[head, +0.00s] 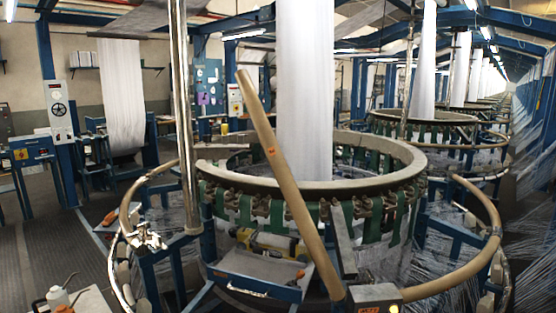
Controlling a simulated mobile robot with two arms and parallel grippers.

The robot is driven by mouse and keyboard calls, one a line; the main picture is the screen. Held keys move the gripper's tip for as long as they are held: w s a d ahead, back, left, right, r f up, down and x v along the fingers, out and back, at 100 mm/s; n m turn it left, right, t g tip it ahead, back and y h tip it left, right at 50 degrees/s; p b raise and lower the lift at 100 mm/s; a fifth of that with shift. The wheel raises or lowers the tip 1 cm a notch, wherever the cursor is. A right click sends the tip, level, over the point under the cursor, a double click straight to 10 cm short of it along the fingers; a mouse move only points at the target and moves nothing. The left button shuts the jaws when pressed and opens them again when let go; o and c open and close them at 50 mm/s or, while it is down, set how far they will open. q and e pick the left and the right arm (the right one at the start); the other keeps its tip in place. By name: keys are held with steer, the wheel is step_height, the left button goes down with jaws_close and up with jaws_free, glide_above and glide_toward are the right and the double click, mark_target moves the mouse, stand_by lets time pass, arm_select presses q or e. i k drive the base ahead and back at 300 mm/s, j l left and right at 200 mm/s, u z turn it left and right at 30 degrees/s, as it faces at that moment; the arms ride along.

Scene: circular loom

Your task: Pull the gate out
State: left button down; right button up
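No part is labelled as the gate. The likeliest match is a long tan bar (285,190) with a small orange mark, which slants up and left across the front of the circular loom. Its lower end is by a grey box (375,296) with a small light. A tan curved rail (488,215) runs round the right side of the loom, and another rail stretch (128,212) shows at the left. I cannot tell how the bar joins the rail. Neither of my grippers is in view.
The loom's pale ring (400,168) stands behind the bar, with white fabric (305,90) rising through it. A chrome pole (183,120) stands at left. A blue tray (255,275) sits low in front. Floor (60,245) is open at left.

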mark_target(243, 271)
steer(key=i+j+z, duration=0.2)
steer(key=i+j, duration=0.2)
steer(key=j, duration=0.25)
steer(key=i+j+z, duration=0.1)
steer(key=j, duration=0.25)
steer(key=i+j+z, duration=0.1)
steer(key=i+j, duration=0.15)
steer(key=i+j+z, duration=0.1)
steer(key=j, duration=0.4)
steer(key=i, duration=0.1)
